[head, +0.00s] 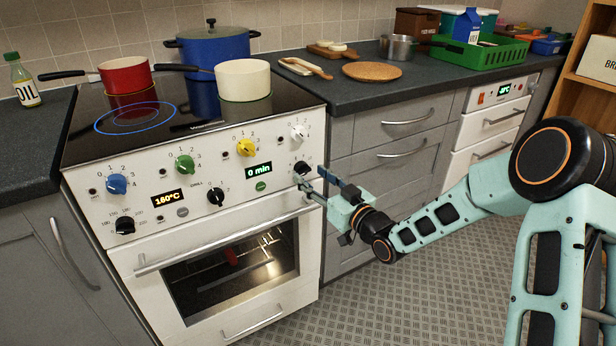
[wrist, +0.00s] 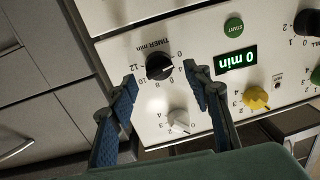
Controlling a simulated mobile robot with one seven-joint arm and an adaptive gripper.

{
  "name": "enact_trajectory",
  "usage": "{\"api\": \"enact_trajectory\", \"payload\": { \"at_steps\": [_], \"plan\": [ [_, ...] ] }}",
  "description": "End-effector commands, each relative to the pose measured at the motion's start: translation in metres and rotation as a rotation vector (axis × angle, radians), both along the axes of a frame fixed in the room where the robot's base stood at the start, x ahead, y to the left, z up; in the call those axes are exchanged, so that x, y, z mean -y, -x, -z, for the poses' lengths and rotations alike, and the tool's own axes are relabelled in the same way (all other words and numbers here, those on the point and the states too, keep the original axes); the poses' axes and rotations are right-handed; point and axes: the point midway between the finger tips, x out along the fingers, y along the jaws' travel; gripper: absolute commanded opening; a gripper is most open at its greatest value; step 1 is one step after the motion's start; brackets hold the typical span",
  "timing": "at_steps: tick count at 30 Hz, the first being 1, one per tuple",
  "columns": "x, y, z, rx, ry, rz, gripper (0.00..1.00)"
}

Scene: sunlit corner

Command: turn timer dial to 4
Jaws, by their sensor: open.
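The timer dial is a small black knob (wrist: 159,66) on the white stove panel, with numbers around it and the label "TIMER min"; the wrist view shows it upside down. In the head view the timer dial (head: 302,168) is partly hidden by my gripper. The green timer display (head: 258,171) reads 0 min and also shows in the wrist view (wrist: 236,60). My gripper (head: 311,180) is open and faces the panel. In the wrist view its blue-padded fingers stand to the left and right of the dial, and no contact shows.
A white knob (wrist: 179,121) sits close to the timer dial, and a yellow knob (head: 246,147) is further left. The oven door handle (head: 225,238) runs below the panel. A white pot (head: 243,81) and a red pot (head: 125,76) stand on the cooktop.

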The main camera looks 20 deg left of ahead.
Motion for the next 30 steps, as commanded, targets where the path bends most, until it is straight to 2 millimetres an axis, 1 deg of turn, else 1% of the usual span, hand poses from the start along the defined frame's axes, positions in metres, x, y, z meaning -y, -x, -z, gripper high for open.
{"api": "enact_trajectory", "payload": {
  "at_steps": [1, 6, 16, 17, 27, 30],
  "plan": [
    [-0.007, -0.005, 0.002, 0.001, -0.001, -0.001, 0.45],
    [-0.019, -0.014, 0.001, -0.001, 0.001, -0.001, 0.45],
    [-0.022, -0.016, 0.0, -0.001, 0.001, 0.0, 0.45],
    [-0.022, -0.016, 0.0, -0.001, 0.001, 0.0, 0.43],
    [-0.021, -0.016, 0.0, 0.0, 0.001, 0.001, 0.05],
    [-0.021, -0.016, 0.0, -0.001, 0.0, 0.001, 0.04]
  ]
}}
